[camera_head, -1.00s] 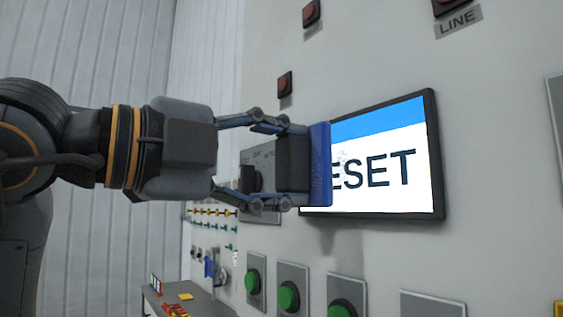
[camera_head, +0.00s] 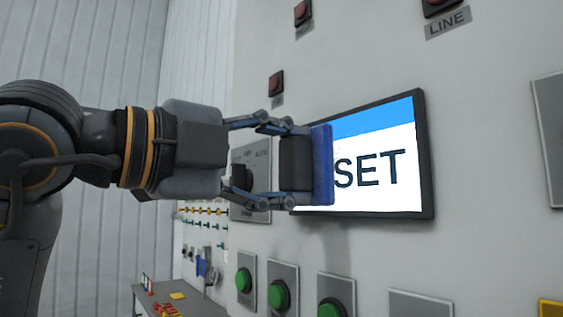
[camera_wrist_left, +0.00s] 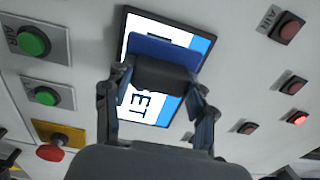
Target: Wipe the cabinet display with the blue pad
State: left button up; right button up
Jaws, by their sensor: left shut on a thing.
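The cabinet display (camera_head: 385,165) is a dark-framed screen with a blue band on top and a white area with dark letters; "SET" is readable in the head view. My left gripper (camera_head: 295,165) is shut on the dark block of the blue pad (camera_head: 322,165). The pad stands upright in front of the left part of the display and hides the letters there. I cannot tell whether it touches the glass. In the left wrist view the blue pad (camera_wrist_left: 165,50) lies across the display (camera_wrist_left: 140,103), with no visible smudge on the bare screen. My right gripper is not in view.
Several green buttons (camera_head: 279,294) sit below the display, and red buttons (camera_head: 276,83) sit above and to its left. A selector switch panel (camera_head: 247,195) is behind my gripper. A small table (camera_head: 190,303) with coloured pieces stands at the lower left.

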pick_arm(q)
jog(key=shift+w+d, duration=0.1)
jog(key=shift+d, duration=0.05)
jog(key=shift+s+d+f+b, duration=0.15)
jog(key=shift+s+d+b, duration=0.45)
jog(key=shift+s, duration=0.35)
jog(key=shift+s+d+b, duration=0.35)
jog(key=shift+s+d, duration=0.15)
jog(key=shift+s, duration=0.25)
jog(key=shift+b, duration=0.3)
jog(key=shift+w, duration=0.2)
jog(key=shift+w+a, duration=0.55)
jog(key=shift+w, duration=0.25)
jog(key=shift+w+a, duration=0.55)
jog(key=shift+w, duration=0.2)
